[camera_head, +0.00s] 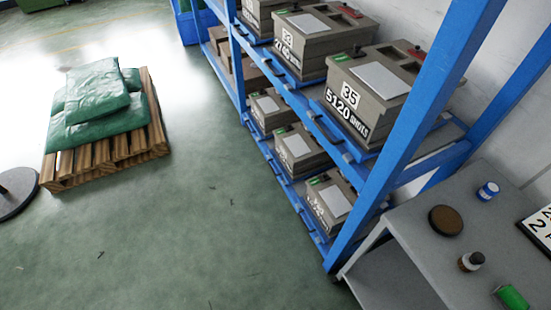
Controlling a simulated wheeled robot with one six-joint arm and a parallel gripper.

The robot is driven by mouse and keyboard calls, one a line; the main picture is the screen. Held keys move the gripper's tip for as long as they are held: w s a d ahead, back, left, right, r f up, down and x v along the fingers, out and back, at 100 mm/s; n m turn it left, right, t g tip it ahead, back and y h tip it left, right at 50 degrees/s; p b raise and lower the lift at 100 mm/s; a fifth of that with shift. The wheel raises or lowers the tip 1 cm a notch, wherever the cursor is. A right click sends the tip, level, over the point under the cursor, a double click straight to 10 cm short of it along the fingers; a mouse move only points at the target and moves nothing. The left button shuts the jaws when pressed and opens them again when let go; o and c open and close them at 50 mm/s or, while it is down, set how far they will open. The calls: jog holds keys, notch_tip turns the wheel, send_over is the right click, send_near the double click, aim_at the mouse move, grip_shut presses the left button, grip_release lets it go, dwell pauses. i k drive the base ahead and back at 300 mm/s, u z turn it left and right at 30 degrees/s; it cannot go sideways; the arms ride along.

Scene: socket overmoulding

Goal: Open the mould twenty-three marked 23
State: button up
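Several grey box-shaped moulds sit on a blue rack. The nearest upper mould (352,118) is marked 35 with 5120 shots. The mould behind it (300,66) has a two-digit plate that could be 23 or 33; I cannot tell which, and the shots figure below it looks like 2740. It looks shut, with a pale sheet and a red tag on top. A third upper mould at the top edge is cut off. The lower-shelf moulds (331,206) have green tags and marks too small to read. My gripper is not in view.
A grey bench (405,235) at the lower right holds a brown disc, small bottles and a green cylinder. A wooden pallet (110,160) with green sacks stands left. Blue rack posts (410,110) flank the shelves. The floor between pallet and rack is clear.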

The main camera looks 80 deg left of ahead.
aim_at(297, 156)
jog(key=u, duration=3.55)
jog(key=k, duration=1.05)
jog(key=z, duration=0.95)
jog(key=i, duration=0.95)
jog(key=u, duration=0.05)
jog(key=k, duration=0.5)
jog(key=u, duration=1.35)
jog(key=i, duration=0.3)
jog(key=u, duration=0.1)
